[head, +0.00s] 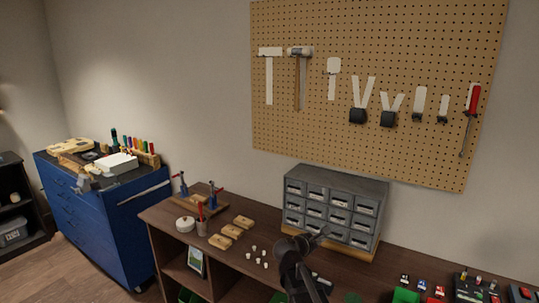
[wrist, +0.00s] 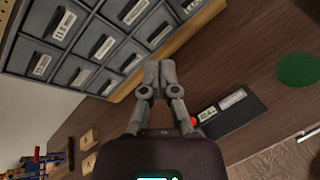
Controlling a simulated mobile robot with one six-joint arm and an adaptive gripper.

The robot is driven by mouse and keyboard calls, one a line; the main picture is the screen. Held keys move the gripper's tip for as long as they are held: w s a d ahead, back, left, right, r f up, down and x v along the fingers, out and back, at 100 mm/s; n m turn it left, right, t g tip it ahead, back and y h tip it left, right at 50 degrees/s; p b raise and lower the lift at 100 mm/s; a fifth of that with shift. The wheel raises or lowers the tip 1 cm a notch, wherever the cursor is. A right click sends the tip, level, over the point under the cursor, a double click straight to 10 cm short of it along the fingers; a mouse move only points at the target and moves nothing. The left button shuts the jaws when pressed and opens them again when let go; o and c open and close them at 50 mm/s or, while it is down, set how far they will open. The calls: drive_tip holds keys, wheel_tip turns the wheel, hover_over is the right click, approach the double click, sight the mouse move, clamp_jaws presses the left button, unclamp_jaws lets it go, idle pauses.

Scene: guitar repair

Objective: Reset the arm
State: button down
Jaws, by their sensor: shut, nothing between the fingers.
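My gripper (wrist: 159,72) points away from the wrist camera, over the dark wooden bench (wrist: 228,75). Its two grey fingers are together and hold nothing. In the head view my arm rises at the bottom centre, and my gripper (head: 322,232) is in front of the grey drawer cabinet (head: 336,173). In the wrist view the cabinet (wrist: 85,40) fills the upper left, with the fingertips close to its lower edge in the picture. I cannot tell whether they touch it.
A pegboard (head: 420,40) with a hammer (head: 299,75) and a red screwdriver (head: 472,110) hangs above. Several wooden blocks (head: 232,232) and small white pieces lie on the bench. A blue tool chest (head: 95,215) stands left. A green disc (wrist: 298,69) lies right in the wrist view.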

drive_tip(key=s+d+f+m+g+y, duration=0.35)
drive_tip(key=s+f+m+g, duration=0.25)
drive_tip(key=s+f+m, duration=0.3)
drive_tip(key=s+a+f+m+g+y, duration=0.1)
drive_tip(key=s+a+m+g+y, duration=0.1)
drive_tip(key=s+m, duration=0.3)
drive_tip(key=s+a+f+m+g+y, duration=0.1)
drive_tip(key=s+f+m+g+y, duration=0.1)
drive_tip(key=s+m+y, duration=0.2)
drive_tip(key=s+m, duration=0.2)
drive_tip(key=s, duration=0.2)
drive_tip(key=shift+s+a+f, duration=0.25)
drive_tip(key=shift+s+a, duration=0.05)
drive_tip(key=shift+a, duration=0.1)
